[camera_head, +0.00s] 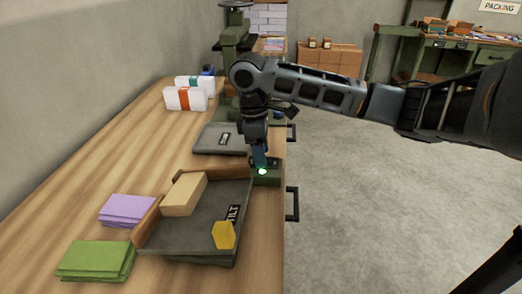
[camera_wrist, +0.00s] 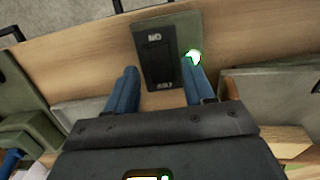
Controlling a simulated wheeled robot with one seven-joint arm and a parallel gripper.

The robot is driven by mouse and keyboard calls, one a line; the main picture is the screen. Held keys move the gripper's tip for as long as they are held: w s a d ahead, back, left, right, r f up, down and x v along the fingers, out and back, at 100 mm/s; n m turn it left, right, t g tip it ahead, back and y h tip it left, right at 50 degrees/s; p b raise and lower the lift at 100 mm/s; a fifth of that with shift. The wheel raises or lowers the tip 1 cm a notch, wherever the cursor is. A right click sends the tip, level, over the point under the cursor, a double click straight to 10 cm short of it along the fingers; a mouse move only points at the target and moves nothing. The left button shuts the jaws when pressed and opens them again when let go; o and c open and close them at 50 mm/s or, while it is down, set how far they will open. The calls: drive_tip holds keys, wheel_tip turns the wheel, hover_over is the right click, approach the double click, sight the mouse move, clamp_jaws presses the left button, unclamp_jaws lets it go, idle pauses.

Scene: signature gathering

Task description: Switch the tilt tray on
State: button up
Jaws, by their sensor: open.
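The tilt tray (camera_head: 190,232) is a dark grey tray with a TILT label at the table's right edge. It holds a tan block (camera_head: 183,194) and a yellow piece (camera_head: 223,235). Beyond it sits a green switch box (camera_head: 268,178), which also shows in the wrist view (camera_wrist: 182,30) with a dark switch plate (camera_wrist: 158,60) and upside-down lettering. A green light on the box (camera_wrist: 193,57) glows. My gripper (camera_head: 260,164) is over the box. In the wrist view my gripper (camera_wrist: 158,92) is open, its blue fingers apart and nothing between them. I cannot tell whether a finger touches the box.
Purple sheets (camera_head: 127,209) and green sheets (camera_head: 96,260) lie left of the tray. A second grey tray (camera_head: 218,139) lies farther back, with white bundles (camera_head: 185,98) beyond. Dark handles (camera_head: 292,204) stick out from the table's right side. The floor (camera_head: 390,210) to the right is clear.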

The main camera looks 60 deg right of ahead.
drive_tip(key=shift+r, duration=0.15)
wheel_tip(320, 180, up, 8)
drive_tip(key=w, duration=0.1)
drive_tip(key=shift+a+f, duration=0.15)
drive_tip(key=shift+f, duration=0.1)
drive_tip(key=shift+a, duration=0.1)
idle(0.4)
